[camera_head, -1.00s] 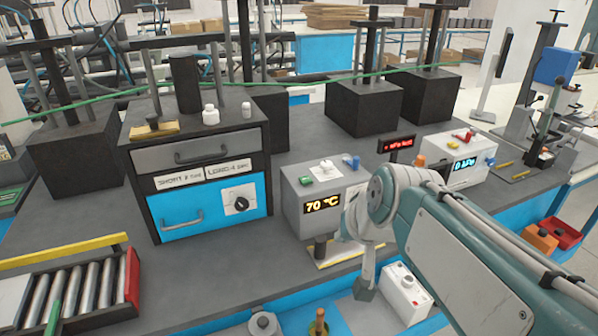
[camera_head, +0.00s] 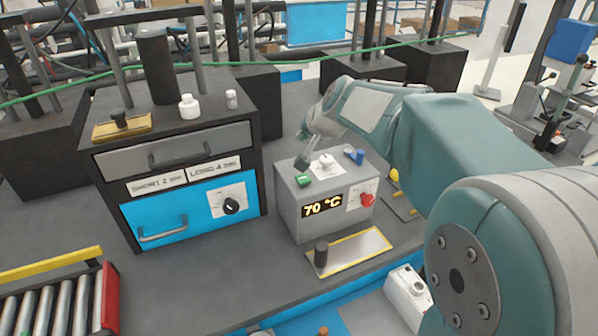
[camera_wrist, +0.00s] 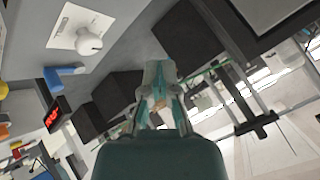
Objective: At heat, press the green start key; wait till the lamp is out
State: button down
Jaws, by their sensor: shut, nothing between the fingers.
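The grey heater box (camera_head: 322,207) stands on the bench in the head view, and its display (camera_head: 321,205) reads 70 °C. The green key (camera_head: 303,180) is on its top at the left front corner. A white knob (camera_head: 325,160) and a blue switch (camera_head: 354,156) are also on top, and a red knob (camera_head: 367,199) is on the front. In the wrist view my gripper (camera_wrist: 158,100) is shut and empty. I cannot make out a lit lamp.
A cabinet with a grey drawer and a blue drawer (camera_head: 185,212) stands left of the box. A yellow-edged plate with a dark post (camera_head: 350,254) lies in front. Dark pillar blocks (camera_head: 365,68) stand behind. A roller tray (camera_head: 45,310) is at the lower left.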

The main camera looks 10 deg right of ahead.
aim_at(303, 179)
jog(key=shift+a, duration=0.1)
jog(key=shift+f, duration=4.45)
jog(key=shift+s+f, duration=0.1)
jog(key=shift+f, duration=0.05)
jog(key=shift+f, duration=0.15)
jog(key=shift+f, duration=0.45)
jog(key=shift+r, duration=0.85)
